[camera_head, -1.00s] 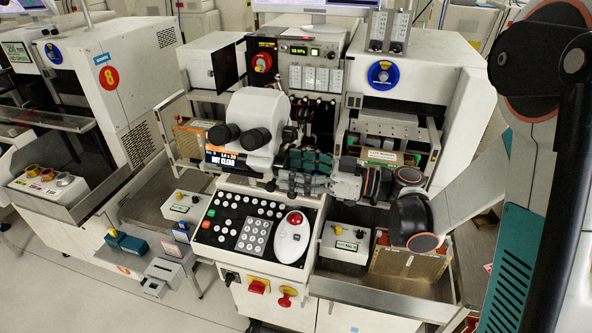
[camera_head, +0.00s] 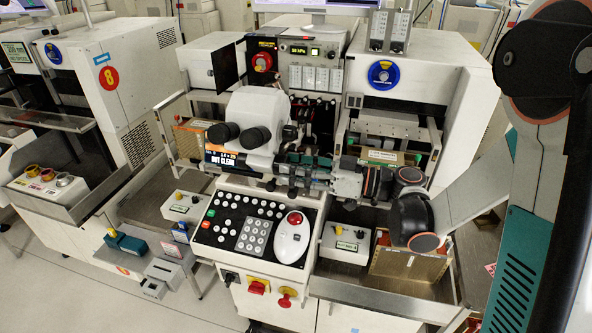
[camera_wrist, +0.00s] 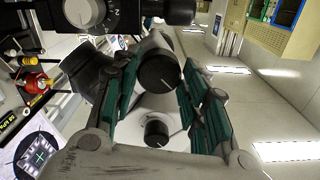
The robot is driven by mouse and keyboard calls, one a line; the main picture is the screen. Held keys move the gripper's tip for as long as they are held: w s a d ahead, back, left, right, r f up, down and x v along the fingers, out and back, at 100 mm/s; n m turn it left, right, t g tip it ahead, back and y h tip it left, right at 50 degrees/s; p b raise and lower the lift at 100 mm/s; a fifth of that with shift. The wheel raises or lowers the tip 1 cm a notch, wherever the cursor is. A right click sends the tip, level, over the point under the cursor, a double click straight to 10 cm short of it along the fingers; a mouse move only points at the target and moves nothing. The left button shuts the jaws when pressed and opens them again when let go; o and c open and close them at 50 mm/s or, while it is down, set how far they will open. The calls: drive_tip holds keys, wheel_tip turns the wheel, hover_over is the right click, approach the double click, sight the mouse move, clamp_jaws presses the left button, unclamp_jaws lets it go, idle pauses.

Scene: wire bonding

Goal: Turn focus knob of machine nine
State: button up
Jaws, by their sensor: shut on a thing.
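The focus knob (camera_wrist: 160,70), black with a white index line, lies between my fingertips in the wrist view. My gripper (camera_wrist: 158,78) is shut on it, with a teal pad on each side. A smaller black knob (camera_wrist: 157,131) on a white round base shows between the fingers, lower in the picture. In the head view my gripper (camera_head: 290,172) reaches from the right to the side of the white microscope (camera_head: 256,113), just right of its lit screen (camera_head: 221,159); the gripped knob is hidden there. The screen's text is too small to read surely.
The button panel (camera_head: 250,222) with a white mouse-like control (camera_head: 292,238) lies below my gripper. The machine marked 8 (camera_head: 109,77) is at left.

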drive_tip(key=m+b, duration=0.1)
drive_tip(key=m, duration=0.4)
drive_tip(key=shift+s+m+b, duration=0.1)
drive_tip(key=shift+m+b, duration=0.4)
drive_tip(key=shift+m, duration=2)
drive_tip(key=shift+r, duration=0.1)
drive_tip(key=o, duration=1.1)
drive_tip(key=shift+c, duration=0.2)
drive_tip(key=v, duration=1.2)
drive_tip(key=shift+a, duration=0.1)
